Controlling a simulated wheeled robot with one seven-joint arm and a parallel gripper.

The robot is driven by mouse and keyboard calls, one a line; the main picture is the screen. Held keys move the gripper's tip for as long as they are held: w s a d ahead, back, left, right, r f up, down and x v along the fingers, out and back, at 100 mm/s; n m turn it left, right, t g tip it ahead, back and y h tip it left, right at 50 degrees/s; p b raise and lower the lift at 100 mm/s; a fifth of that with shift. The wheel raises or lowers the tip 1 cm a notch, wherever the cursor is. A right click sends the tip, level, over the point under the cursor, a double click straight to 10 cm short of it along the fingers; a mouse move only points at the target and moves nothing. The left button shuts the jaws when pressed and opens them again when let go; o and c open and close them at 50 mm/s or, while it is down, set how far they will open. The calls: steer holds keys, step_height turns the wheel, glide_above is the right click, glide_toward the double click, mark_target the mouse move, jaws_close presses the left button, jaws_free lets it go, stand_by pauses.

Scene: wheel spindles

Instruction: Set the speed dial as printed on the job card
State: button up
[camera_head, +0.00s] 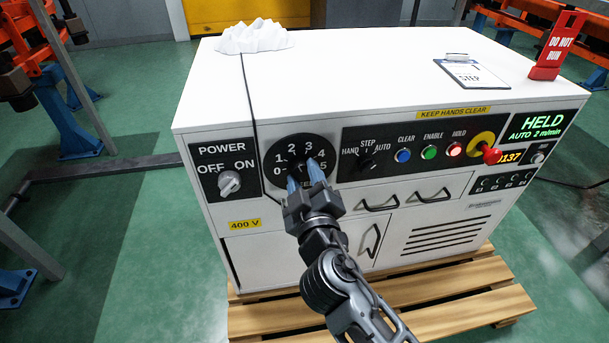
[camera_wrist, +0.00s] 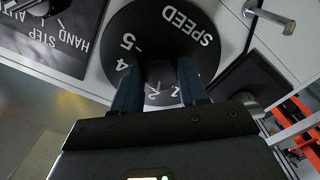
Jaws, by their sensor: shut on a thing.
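The speed dial (camera_head: 297,148) is a round black plate on the white cabinet's front, with white numbers 0 to 5 around a dark knob. My gripper (camera_head: 305,174) reaches up to it from below, its two blue-grey fingers on either side of the knob. In the wrist view the dial (camera_wrist: 190,48) shows the word SPEED, and my gripper (camera_wrist: 157,88) is shut on the dark knob (camera_wrist: 160,72). The fingers cover much of the knob, so I cannot tell where its pointer stands. The job card (camera_head: 471,73), on a clipboard on the cabinet top, shows STEP; its other print is too small to read.
Left of the dial is the power switch (camera_head: 229,183). Right are the HAND/STEP/AUTO selector (camera_head: 367,160), several buttons and a red emergency stop (camera_head: 492,155). The display (camera_head: 536,127) reads HELD, AUTO 2 m/min. A red DO NOT RUN sign (camera_head: 557,47) stands on top.

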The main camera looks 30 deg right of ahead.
steer(key=n+p, duration=0.1)
steer(key=n, duration=0.2)
steer(key=shift+r+n, duration=0.1)
steer(key=shift+n, duration=0.3)
steer(key=shift+n+p, duration=0.65)
steer(key=shift+n, duration=1.15)
steer(key=o, duration=1)
steer(key=shift+o, duration=0.2)
steer(key=shift+s, duration=0.1)
steer(key=v, duration=0.7)
steer(key=shift+s, duration=0.3)
steer(key=shift+a, duration=0.1)
